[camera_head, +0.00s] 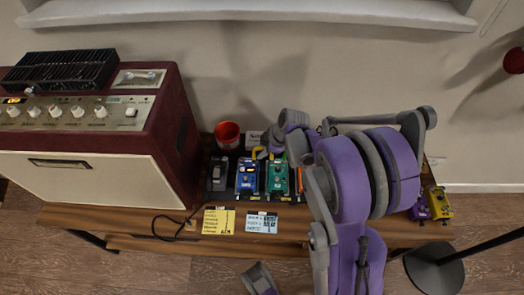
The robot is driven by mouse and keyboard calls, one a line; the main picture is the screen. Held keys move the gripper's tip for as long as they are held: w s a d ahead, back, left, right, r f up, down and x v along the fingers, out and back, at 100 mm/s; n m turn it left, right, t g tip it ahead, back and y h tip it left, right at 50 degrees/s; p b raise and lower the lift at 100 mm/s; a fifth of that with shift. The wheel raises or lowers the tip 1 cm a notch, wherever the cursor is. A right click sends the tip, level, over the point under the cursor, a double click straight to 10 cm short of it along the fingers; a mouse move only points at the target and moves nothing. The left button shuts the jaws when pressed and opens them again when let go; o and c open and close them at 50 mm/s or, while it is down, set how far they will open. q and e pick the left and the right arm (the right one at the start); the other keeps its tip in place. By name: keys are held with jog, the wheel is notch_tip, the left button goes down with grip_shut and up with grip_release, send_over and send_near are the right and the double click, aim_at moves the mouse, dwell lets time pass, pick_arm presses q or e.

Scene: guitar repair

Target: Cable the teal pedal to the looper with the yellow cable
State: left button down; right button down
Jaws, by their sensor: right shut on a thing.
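The teal pedal (278,178) stands on the board on the table, just right of a blue pedal (247,178). A bit of yellow cable (256,152) shows above the two pedals. My right gripper (265,153) is beside it, at the top edge of the teal pedal, and is shut on what looks like the end of the yellow cable. My right arm covers the area right of the teal pedal. I cannot make out which unit is the looper.
A maroon amplifier (75,180) stands close on the left, with a black unit (58,70) on top. A red cup (228,135) is behind the pedals. Yellow (219,221) and blue (262,223) notes lie in front. Purple (420,209) and yellow (440,203) pedals sit at the right end.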

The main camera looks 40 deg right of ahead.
jog(key=shift+f, duration=0.2)
jog(key=shift+c, duration=2.2)
grip_release()
jog(key=shift+r, duration=0.1)
jog(key=shift+r+p, duration=2.95)
jog(key=shift+r, duration=1.05)
